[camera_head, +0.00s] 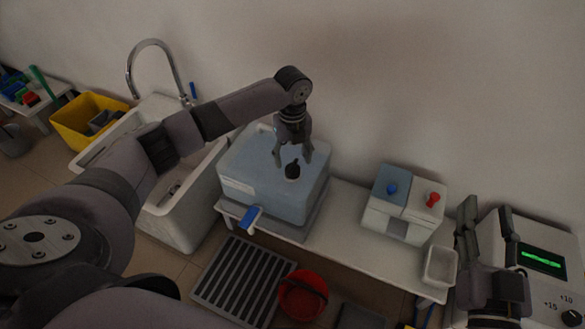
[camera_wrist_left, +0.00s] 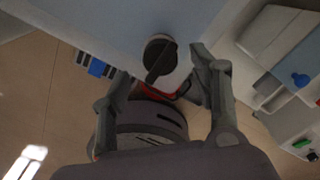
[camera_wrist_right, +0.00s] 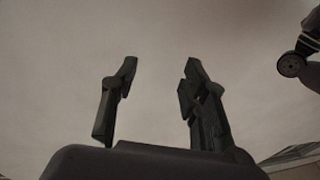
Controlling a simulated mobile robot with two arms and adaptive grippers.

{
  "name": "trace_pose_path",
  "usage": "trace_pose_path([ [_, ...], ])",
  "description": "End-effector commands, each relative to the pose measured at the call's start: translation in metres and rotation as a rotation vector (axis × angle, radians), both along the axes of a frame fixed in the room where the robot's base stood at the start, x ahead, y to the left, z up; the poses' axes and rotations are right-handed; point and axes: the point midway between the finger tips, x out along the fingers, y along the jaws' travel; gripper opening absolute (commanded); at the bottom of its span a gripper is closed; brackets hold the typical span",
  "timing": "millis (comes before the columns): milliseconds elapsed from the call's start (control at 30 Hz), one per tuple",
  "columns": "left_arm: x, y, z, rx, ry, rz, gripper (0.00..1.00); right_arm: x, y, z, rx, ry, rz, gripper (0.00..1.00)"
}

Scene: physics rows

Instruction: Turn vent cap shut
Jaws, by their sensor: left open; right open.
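The vent cap (camera_head: 292,170) is a small dark round knob with a raised bar, on a white collar on top of the blue-grey box (camera_head: 245,178). In the left wrist view the cap (camera_wrist_left: 159,58) lies between and just beyond the fingertips, its bar running slightly aslant. My left gripper (camera_head: 293,157) points down over the cap, open, with its fingers to either side; I cannot tell whether they touch it. It also shows in the left wrist view (camera_wrist_left: 158,85). My right gripper (camera_head: 487,232) is open and empty, far to the right; the right wrist view shows its parted fingers (camera_wrist_right: 158,72).
A blue tap (camera_head: 250,217) sticks out of the box's front. A white sink (camera_head: 190,210) stands left. A two-part box with blue and red knobs (camera_head: 405,205) and a white cup (camera_head: 439,265) stand right. A red bucket (camera_head: 303,294) is on the floor by a grate (camera_head: 240,282).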

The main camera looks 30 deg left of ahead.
Motion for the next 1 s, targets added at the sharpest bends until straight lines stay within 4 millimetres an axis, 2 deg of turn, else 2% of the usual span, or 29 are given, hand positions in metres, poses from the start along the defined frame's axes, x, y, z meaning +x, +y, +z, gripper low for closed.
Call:
trace_pose_path([
  [100, -0.001, 0.000, -0.018, 0.001, 0.002, 0.000, 0.56, -0.003, 0.002, 0.019, 0.031, -0.116, 0.006, 0.41],
  [400, 0.000, 0.000, -0.040, 0.000, 0.001, -0.001, 0.56, -0.017, 0.004, 0.056, 0.087, -0.318, 0.019, 0.41],
  [800, 0.000, 0.000, -0.043, -0.001, 0.001, -0.001, 0.56, -0.020, 0.004, 0.063, 0.097, -0.356, 0.021, 0.41],
  [1000, 0.000, 0.000, -0.043, -0.001, 0.001, -0.001, 0.43, -0.020, 0.004, 0.063, 0.098, -0.355, 0.021, 0.41],
])
